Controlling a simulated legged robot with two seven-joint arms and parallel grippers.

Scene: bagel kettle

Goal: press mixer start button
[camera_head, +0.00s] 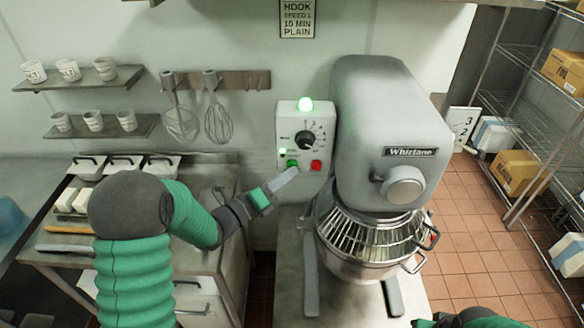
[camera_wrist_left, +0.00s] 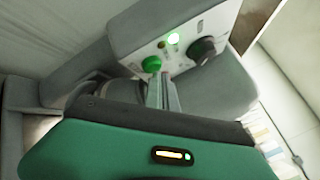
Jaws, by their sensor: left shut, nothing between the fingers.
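The mixer (camera_head: 385,130) is a large grey machine with a steel bowl under a wire guard. On its left is a pale control box (camera_head: 299,121) with a black dial (camera_head: 305,140), a green button (camera_head: 292,163) and a red button (camera_head: 316,165). The left gripper (camera_head: 290,172) is shut and empty, its tips at the green button's lower edge. In the left wrist view the fingers (camera_wrist_left: 162,92) reach up beside the green button (camera_wrist_left: 151,64); I cannot tell whether they touch it. The right gripper's jaws do not show; only a green and dark arm part is at the bottom right.
Whisks (camera_head: 217,118) hang on the wall rack to the left. A counter (camera_head: 195,262) with containers stands at the left. Wire shelves with boxes (camera_head: 519,172) stand at the right beyond open tiled floor.

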